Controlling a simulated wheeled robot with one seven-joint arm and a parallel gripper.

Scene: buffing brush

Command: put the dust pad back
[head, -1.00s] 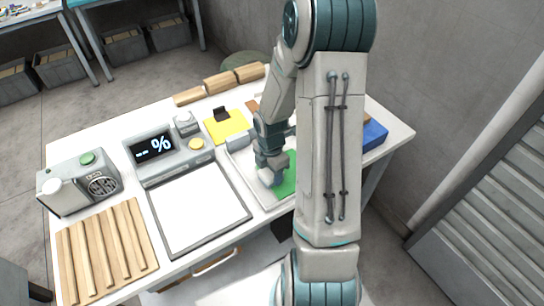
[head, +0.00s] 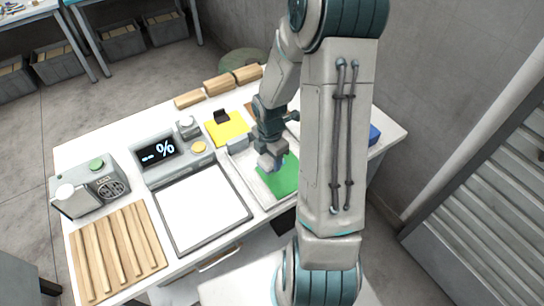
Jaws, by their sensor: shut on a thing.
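My arm hides the tray's right part.
A yellow sheet with a black clip-like piece (head: 228,128) and a grey block (head: 237,143) lie near the tray. A display unit (head: 163,154), a framed white panel (head: 203,207), a slatted wooden rack (head: 118,249) and a grey machine (head: 92,187) fill the left.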

